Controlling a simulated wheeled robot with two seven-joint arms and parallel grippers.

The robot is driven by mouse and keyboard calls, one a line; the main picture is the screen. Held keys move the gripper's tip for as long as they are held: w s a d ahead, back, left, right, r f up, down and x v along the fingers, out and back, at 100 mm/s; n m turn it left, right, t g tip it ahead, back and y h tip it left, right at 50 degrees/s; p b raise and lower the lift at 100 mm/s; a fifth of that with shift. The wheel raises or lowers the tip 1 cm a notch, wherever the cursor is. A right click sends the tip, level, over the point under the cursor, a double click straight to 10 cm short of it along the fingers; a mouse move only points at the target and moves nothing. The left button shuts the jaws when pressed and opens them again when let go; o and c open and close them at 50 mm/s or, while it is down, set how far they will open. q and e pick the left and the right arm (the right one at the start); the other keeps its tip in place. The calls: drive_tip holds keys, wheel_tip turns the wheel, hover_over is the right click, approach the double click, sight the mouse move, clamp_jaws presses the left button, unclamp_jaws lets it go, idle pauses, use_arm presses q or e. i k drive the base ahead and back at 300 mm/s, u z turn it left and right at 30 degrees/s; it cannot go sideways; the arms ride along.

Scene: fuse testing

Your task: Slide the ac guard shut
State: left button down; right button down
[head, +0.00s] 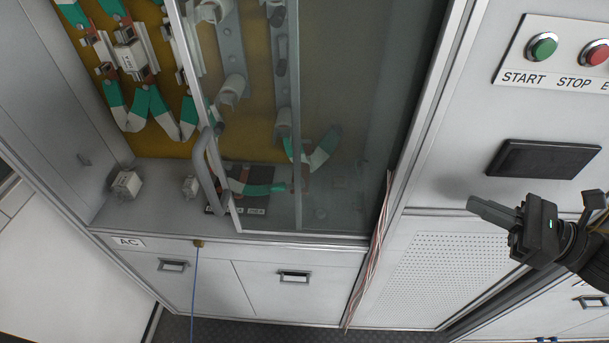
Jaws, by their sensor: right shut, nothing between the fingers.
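The AC guard (345,120) is a clear sliding panel in a metal frame with a grey bow handle (206,172) on its left edge. It covers the right part of the cabinet opening. The left part is open, showing fuse holders and green-and-white cables on a yellow board (165,137). An AC label (128,242) is on the sill at the lower left. My right gripper (472,205) is shut and empty, in front of the panel right of the cabinet, well away from the handle. My left gripper is not in view.
Loose white fuse parts (127,184) lie on the cabinet floor. Twisted wires (370,260) hang right of the guard, and a blue cord (194,290) hangs below the sill. A dark panel handle (543,158) and green start button (541,47) are at the right.

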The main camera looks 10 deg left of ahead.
sight(207, 136)
drive_tip(key=z, duration=1.95)
drive_tip(key=k, duration=0.55)
drive_tip(key=u, duration=2.55)
